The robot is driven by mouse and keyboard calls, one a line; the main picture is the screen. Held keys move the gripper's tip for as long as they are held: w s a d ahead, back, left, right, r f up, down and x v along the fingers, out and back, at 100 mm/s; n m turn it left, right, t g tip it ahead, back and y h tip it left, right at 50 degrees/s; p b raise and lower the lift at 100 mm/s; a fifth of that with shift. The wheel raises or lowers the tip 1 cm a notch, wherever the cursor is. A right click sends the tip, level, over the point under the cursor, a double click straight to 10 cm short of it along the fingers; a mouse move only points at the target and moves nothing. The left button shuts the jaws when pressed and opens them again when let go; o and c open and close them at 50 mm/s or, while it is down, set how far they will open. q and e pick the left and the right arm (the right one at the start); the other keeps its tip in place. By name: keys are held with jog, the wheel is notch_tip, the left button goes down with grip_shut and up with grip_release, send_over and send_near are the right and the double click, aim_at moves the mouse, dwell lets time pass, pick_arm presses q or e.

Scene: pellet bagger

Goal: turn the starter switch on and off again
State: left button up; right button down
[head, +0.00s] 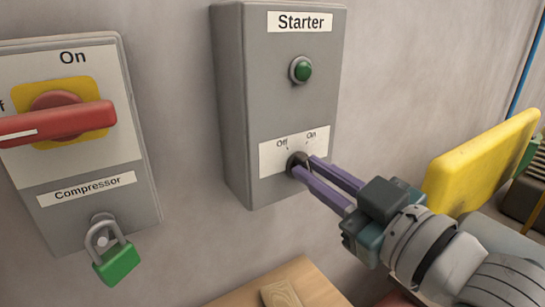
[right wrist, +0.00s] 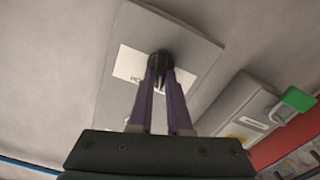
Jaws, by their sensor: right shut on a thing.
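The grey starter box (head: 240,90) hangs on the wall in the middle of the head view, labelled "Starter". A green lamp (head: 301,69) sits under the label and looks dark. Below it is a white plate with "Off" on the left and "On" on the right. The black starter switch knob (head: 293,160) is on this plate. My right gripper (head: 301,168) is shut on the knob with its purple fingers. The right wrist view also shows the knob (right wrist: 160,57) between the fingertips. The fingers partly cover the knob, so I cannot tell its setting. My left gripper is not in view.
At the left is the compressor box (head: 85,215) with a red rotary handle (head: 60,122) on yellow and a green padlock (head: 116,262). A yellow panel (head: 480,165) stands at the right behind my arm. A wooden surface (head: 315,288) lies below.

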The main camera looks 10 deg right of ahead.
jog(key=shift+n, duration=1.1)
jog(key=c, duration=0.9)
grip_release()
jog(key=shift+o, duration=0.2)
jog(key=shift+s+f, duration=0.1)
jog(key=b+v, duration=0.1)
jog(key=v, duration=0.8)
jog(key=shift+s, duration=0.35)
jog(key=shift+d, duration=0.15)
